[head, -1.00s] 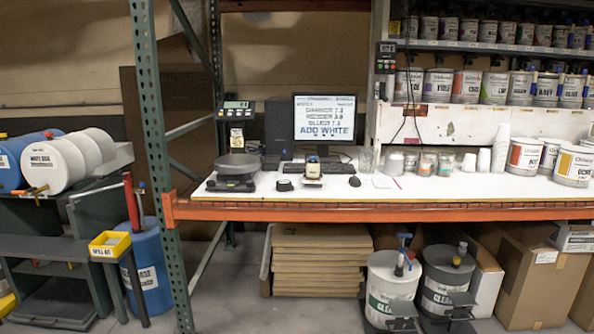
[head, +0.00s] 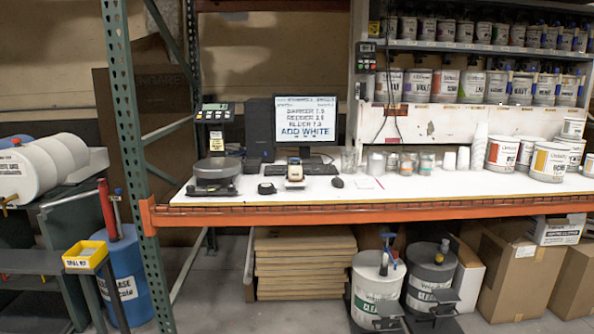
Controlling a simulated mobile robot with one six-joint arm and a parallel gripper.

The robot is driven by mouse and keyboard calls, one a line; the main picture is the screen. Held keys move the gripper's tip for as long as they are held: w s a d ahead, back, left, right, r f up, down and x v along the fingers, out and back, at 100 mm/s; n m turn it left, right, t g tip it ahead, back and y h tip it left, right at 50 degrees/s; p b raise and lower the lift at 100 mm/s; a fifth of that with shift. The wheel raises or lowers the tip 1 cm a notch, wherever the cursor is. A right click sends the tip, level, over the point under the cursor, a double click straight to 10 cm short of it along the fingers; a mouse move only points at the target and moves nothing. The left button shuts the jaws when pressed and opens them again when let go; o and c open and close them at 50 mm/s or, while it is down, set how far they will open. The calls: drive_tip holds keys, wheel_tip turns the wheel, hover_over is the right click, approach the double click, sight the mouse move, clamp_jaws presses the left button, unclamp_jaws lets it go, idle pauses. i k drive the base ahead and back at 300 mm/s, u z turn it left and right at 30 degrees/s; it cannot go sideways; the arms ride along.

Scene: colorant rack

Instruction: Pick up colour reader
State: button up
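A small handheld device with a pale body and dark parts, which looks like the colour reader (head: 295,173), stands on the white bench top in front of the keyboard. It is small in the head view, so its details are hard to make out. A low black object (head: 266,188) lies just left of it, and a dark mouse (head: 337,182) lies to its right. My gripper is not in view.
The white bench (head: 420,186) has an orange front beam (head: 330,214) and a green upright (head: 133,160) at its left. A scale (head: 216,174) stands left of the device and a monitor (head: 305,117) behind it.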

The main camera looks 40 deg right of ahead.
sight(295, 168)
drive_tip(key=i, duration=0.9)
drive_tip(key=u, duration=0.05)
